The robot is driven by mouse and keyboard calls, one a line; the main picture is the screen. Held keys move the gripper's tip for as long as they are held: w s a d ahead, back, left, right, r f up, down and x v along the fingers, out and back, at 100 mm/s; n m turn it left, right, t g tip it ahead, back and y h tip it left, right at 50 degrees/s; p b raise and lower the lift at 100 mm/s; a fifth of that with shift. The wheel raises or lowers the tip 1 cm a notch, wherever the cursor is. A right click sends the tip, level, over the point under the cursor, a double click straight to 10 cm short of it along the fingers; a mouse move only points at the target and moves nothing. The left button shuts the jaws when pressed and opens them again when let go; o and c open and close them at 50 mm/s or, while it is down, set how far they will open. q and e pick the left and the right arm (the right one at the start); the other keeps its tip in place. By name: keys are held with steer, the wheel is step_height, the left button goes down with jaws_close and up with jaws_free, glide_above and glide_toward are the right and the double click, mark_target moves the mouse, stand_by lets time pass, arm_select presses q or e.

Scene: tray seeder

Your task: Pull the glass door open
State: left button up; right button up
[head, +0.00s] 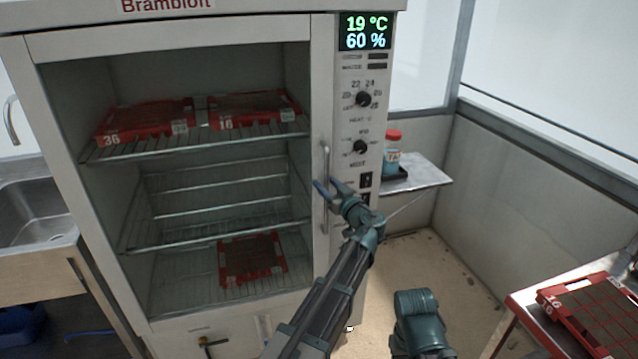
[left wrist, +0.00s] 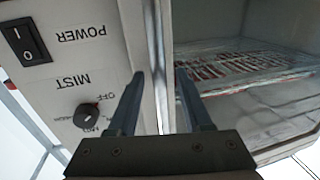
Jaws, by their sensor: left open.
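The glass door (head: 215,310) of the white cabinet looks closed, with its pale frame against the control panel. Its upright bar handle (head: 325,160) is on the door's right edge. My left gripper (head: 328,186) is open at the handle, with one blue finger to each side of it in the picture. In the left wrist view the handle (left wrist: 159,50) runs up between the two fingertips of the left gripper (left wrist: 160,82). I cannot tell whether the fingers touch it.
Behind the glass, red trays (head: 255,108) lie on wire shelves. The control panel (head: 362,125) is right of the handle. A small side shelf (head: 425,177) holds a red-capped bottle (head: 392,152). A sink (head: 38,212) is at left, a table with a red tray (head: 555,300) at right.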

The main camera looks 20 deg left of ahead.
arm_select(q)
jaws_close()
stand_by(1.4)
